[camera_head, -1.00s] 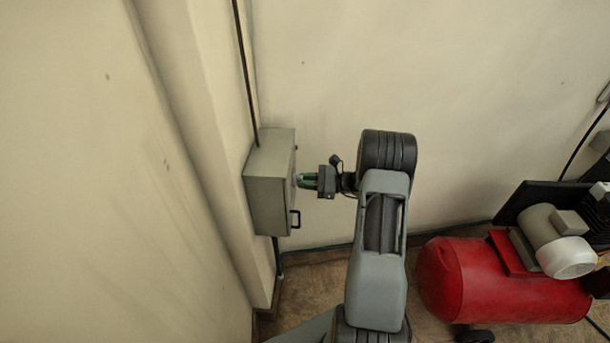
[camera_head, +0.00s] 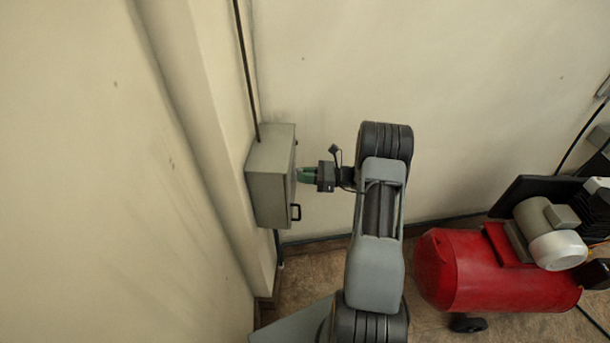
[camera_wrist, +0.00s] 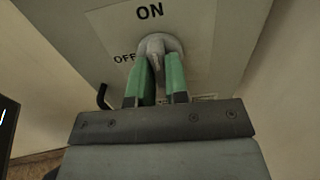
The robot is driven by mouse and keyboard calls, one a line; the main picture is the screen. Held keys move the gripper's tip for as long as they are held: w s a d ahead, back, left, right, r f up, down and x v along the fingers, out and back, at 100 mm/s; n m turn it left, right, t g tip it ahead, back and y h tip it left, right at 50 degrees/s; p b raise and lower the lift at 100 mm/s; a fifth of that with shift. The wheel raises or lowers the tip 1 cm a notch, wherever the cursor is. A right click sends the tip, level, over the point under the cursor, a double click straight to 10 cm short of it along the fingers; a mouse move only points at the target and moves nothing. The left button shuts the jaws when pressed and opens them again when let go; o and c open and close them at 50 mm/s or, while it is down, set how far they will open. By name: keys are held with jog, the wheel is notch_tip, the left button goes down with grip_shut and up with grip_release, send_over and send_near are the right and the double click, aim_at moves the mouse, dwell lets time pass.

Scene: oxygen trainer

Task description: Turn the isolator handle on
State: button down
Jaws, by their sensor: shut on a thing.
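The isolator handle (camera_wrist: 154,46) is a pale grey knob on the front of a grey wall box (camera_head: 269,176). In the wrist view an ON label stands above the handle and an OFF label to its left. My gripper (camera_wrist: 161,62) has green fingers on both sides of the handle and is shut on it. The fingers hide part of the handle, so its exact pointing is hard to tell. In the head view my gripper (camera_head: 304,175) reaches the box front from the right, and the handle is mostly hidden there.
A black pull handle (camera_head: 295,212) sticks out low on the box front. A conduit (camera_head: 244,70) runs up the wall above the box. A red compressor tank (camera_head: 490,270) stands on the floor at the right. The wall between is bare.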

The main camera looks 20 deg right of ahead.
jog(key=c, duration=1.1)
grip_release()
jog(key=b+v, duration=0.1)
jog(key=v, duration=1.2)
jog(key=shift+s+d+b, duration=0.2)
jog(key=shift+d+b, duration=0.1)
jog(key=shift+d, duration=0.05)
notch_tip(320, 180, down, 5)
jog(key=s+a+n+g+h, duration=0.2)
jog(key=s, duration=0.1)
jog(key=s+a+r+n+g+h+p, duration=0.1)
jog(key=s+a+r+n+g+h, duration=0.25)
jog(key=a+n+g, duration=0.25)
jog(key=s+a+r+n+t+h+p, duration=0.1)
jog(key=s+a+r+n+h, duration=0.2)
jog(key=a+r+n, duration=0.2)
jog(key=s+a+r+n+t+h+p, duration=0.1)
jog(key=s+a+r+n+h, duration=0.1)
jog(key=a+r+n+h, duration=0.2)
jog(key=s+a+r+n+h+p, duration=0.2)
jog(key=a+r+n, duration=0.4)
jog(key=r, duration=0.4)
jog(key=shift+s+a+n+t+h, duration=0.25)
jog(key=shift+s+n+t+h, duration=0.15)
jog(key=shift+s+n+h, duration=0.35)
